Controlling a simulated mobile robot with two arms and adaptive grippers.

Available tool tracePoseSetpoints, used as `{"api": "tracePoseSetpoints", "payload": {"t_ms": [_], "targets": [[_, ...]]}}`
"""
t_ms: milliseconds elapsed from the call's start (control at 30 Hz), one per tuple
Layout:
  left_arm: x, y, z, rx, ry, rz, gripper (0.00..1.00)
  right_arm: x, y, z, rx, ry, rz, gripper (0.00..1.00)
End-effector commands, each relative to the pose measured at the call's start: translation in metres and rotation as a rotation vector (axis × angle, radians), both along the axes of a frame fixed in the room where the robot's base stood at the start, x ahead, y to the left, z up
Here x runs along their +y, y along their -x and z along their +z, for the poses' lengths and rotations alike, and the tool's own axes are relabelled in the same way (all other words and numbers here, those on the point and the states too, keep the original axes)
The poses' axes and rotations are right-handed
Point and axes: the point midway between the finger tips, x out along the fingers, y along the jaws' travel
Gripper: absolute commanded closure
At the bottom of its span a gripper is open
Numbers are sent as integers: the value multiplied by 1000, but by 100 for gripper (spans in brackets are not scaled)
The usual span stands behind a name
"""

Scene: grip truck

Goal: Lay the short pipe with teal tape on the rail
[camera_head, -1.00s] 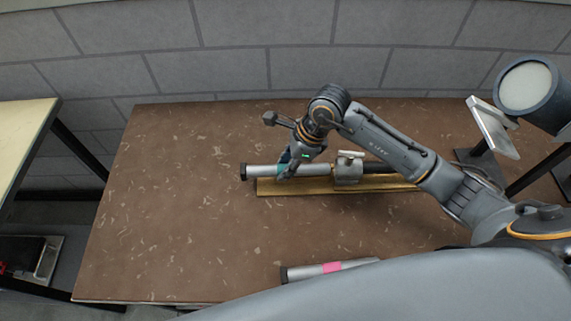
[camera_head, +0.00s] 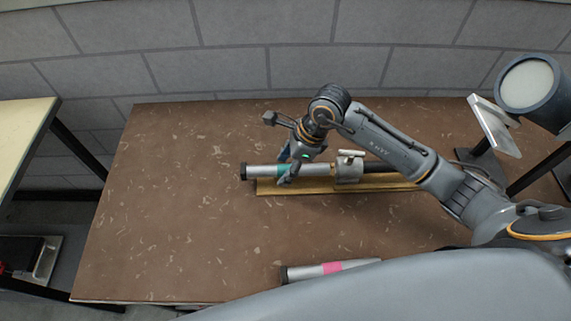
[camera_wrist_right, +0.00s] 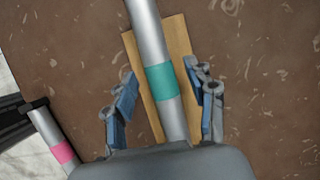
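The short silver pipe with teal tape (camera_head: 261,170) lies along the wooden rail (camera_head: 320,187), its dark-capped left end overhanging the rail. In the right wrist view the pipe (camera_wrist_right: 149,35) runs over the rail (camera_wrist_right: 182,50), with the teal band (camera_wrist_right: 163,82) between my fingers. My right gripper (camera_head: 287,169) is at the teal band. In the wrist view the fingers of this gripper (camera_wrist_right: 163,97) are spread, one on each side, with visible gaps to the pipe. The pipe's right end near the clamp is partly hidden. My left gripper is not in view.
A metal clamp (camera_head: 348,170) stands on the rail right of my fingers. A pipe with pink tape (camera_head: 332,267) lies at the table's front edge, also visible in the wrist view (camera_wrist_right: 62,152). A lamp-like cylinder (camera_head: 527,86) stands at right. The brown table's left side (camera_head: 170,210) is clear.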

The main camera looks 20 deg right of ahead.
Motion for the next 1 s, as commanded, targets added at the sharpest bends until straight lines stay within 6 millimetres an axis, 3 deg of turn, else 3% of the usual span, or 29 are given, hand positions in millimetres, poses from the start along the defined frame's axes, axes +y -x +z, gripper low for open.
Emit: {"api": "tracePoseSetpoints", "payload": {"t_ms": [233,500,700,1000], "targets": [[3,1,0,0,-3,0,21,-3,0,5,-1,1,0,45],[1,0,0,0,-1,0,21,-19,4,46,-5,2,0,45],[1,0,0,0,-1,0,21,-26,7,66,-2,2,0,45],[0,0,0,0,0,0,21,-27,8,70,1,0,0,45]]}}
